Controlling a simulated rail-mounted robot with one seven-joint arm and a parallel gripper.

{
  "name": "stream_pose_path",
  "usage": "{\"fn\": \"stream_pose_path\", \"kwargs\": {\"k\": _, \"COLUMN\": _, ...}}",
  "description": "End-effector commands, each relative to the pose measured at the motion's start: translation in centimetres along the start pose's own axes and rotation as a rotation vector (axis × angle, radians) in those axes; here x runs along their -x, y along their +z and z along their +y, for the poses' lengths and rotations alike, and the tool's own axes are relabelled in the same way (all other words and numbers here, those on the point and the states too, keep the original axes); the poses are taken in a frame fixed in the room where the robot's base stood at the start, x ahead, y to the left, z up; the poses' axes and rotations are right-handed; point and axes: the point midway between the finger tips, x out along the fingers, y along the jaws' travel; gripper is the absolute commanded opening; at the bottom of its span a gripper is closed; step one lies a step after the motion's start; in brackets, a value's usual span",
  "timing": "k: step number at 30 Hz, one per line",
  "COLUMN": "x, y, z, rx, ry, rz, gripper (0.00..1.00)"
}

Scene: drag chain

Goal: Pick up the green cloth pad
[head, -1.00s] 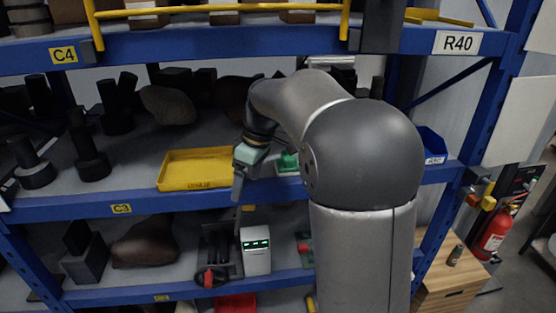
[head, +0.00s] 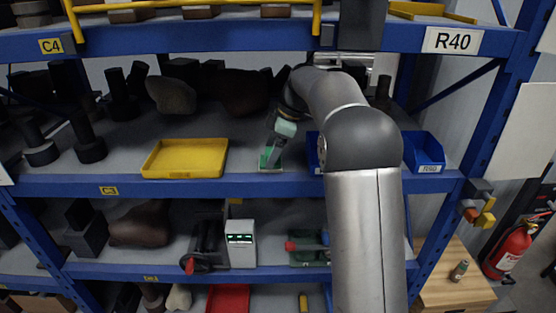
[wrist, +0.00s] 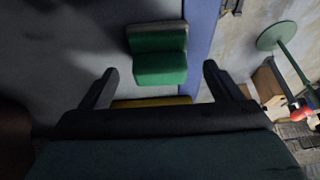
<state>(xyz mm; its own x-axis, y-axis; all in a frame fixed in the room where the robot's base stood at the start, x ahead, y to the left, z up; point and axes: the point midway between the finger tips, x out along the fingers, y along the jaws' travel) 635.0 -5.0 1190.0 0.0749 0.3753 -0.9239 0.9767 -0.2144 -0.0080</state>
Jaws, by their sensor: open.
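The green cloth pad (head: 265,162) lies on the middle shelf near its front edge, right of the yellow tray. In the wrist view the green pad (wrist: 160,68) shows with a paler strip along its far side. My gripper (head: 271,158) is above the pad in the head view and partly covers it. In the wrist view my gripper (wrist: 160,72) is open, with one finger on each side of the pad and clear gaps between. Nothing is held. Whether the fingertips are at the pad's height cannot be told.
The yellow tray (head: 186,172) stands left of the pad. A blue bin (head: 424,168) sits to the right on the same shelf, and another is partly behind my arm. The blue front beam (head: 220,188) runs close to the pad. Dark objects fill the shelf's left.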

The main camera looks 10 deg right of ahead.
Motion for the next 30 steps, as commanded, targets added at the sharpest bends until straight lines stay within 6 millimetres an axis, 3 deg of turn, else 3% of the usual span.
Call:
{"fn": "stream_pose_path", "kwargs": {"k": 6, "x": -2.3, "y": -0.1, "z": -0.1, "rx": -0.002, "ry": -0.001, "rz": 0.000, "gripper": 0.85}}
{"fn": "stream_pose_path", "kwargs": {"k": 15, "x": -2.8, "y": 0.0, "z": 0.0, "rx": -0.002, "ry": 0.001, "rz": 0.000, "gripper": 0.85}}
{"fn": "stream_pose_path", "kwargs": {"k": 16, "x": -2.8, "y": 0.0, "z": 0.0, "rx": -0.002, "ry": 0.000, "rz": 0.000, "gripper": 0.83}}
{"fn": "stream_pose_path", "kwargs": {"k": 21, "x": -2.8, "y": 0.0, "z": 0.0, "rx": -0.002, "ry": 0.000, "rz": 0.000, "gripper": 0.37}}
{"fn": "stream_pose_path", "kwargs": {"k": 30, "x": -2.7, "y": 0.0, "z": 0.0, "rx": -0.002, "ry": 0.001, "rz": 0.000, "gripper": 0.37}}
